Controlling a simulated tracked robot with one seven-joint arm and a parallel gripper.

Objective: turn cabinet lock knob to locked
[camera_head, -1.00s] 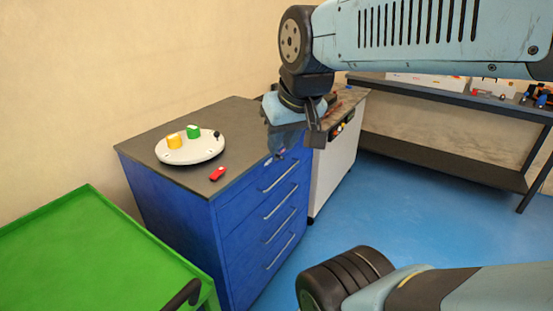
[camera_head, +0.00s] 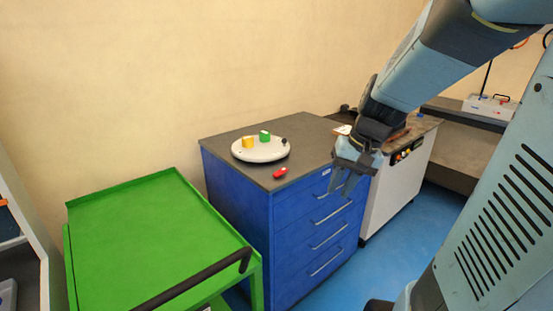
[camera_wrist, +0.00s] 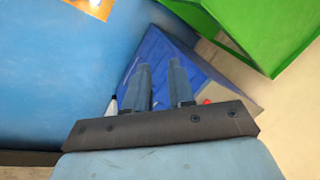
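The blue drawer cabinet (camera_head: 237,188) stands against the wall with its drawer fronts facing right; its blue body also shows beyond my fingers in the wrist view (camera_wrist: 155,50). A small pale mark (camera_head: 326,172) sits near the top of its front. I cannot make out the lock knob or its position; my gripper covers the front's upper right part. My gripper (camera_head: 344,189) hangs by that upper right corner, pointing down; contact cannot be told. In the wrist view its two fingers (camera_wrist: 160,68) are apart with nothing visible between them.
A green cart (camera_head: 155,225) stands left. A grey-white machine (camera_head: 400,185) stands right; blue floor is clear in front.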

